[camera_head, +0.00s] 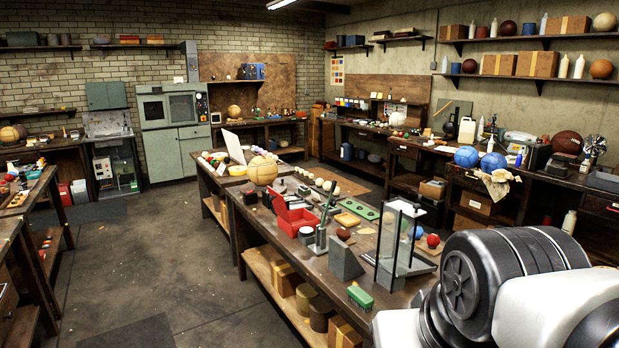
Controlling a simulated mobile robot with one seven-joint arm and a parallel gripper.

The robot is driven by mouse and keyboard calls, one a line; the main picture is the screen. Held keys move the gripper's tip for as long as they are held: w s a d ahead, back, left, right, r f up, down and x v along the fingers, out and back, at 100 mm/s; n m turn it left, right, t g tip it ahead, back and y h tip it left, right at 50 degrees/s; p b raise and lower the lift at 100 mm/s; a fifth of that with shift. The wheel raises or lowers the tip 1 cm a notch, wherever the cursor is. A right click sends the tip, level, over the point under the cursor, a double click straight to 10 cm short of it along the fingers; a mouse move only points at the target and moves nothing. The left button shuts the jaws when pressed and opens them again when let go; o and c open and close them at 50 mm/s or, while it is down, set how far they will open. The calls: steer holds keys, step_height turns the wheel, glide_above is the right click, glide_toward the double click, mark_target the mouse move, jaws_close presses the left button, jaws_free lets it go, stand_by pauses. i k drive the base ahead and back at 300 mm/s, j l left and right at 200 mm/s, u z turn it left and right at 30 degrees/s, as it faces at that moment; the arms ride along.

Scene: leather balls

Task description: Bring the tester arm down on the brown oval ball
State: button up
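A small reddish-brown ball (343,234), somewhat oval, lies on the central workbench (300,262). A grey upright device (321,235) stands just to its left; it may be the tester, but I cannot make out its arm. A tall clear-panelled frame (396,246) stands to the right, with a grey wedge-shaped block (345,259) beside it. A larger brown ball (567,143) sits on the right-hand bench; its exact shape is unclear. My gripper is not in view; only a white and black part of my arm shows at the lower right.
A red open box (291,217), a green tray (357,209), a green box (360,296) and a tan ball (262,170) crowd the central bench. Blue balls (466,157) sit on the right-hand bench. The floor (170,260) left of the central bench is clear.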

mark_target(331, 202)
steer(key=i+j, duration=0.35)
steer(key=i, duration=0.2)
steer(key=i+j, duration=0.35)
steer(key=i, duration=0.2)
steer(key=i+j, duration=0.35)
steer(key=i, duration=0.15)
steer(key=i+j, duration=0.35)
steer(key=i, duration=0.2)
steer(key=i+j+u, duration=0.1)
steer(key=i+j, duration=0.25)
steer(key=i, duration=0.2)
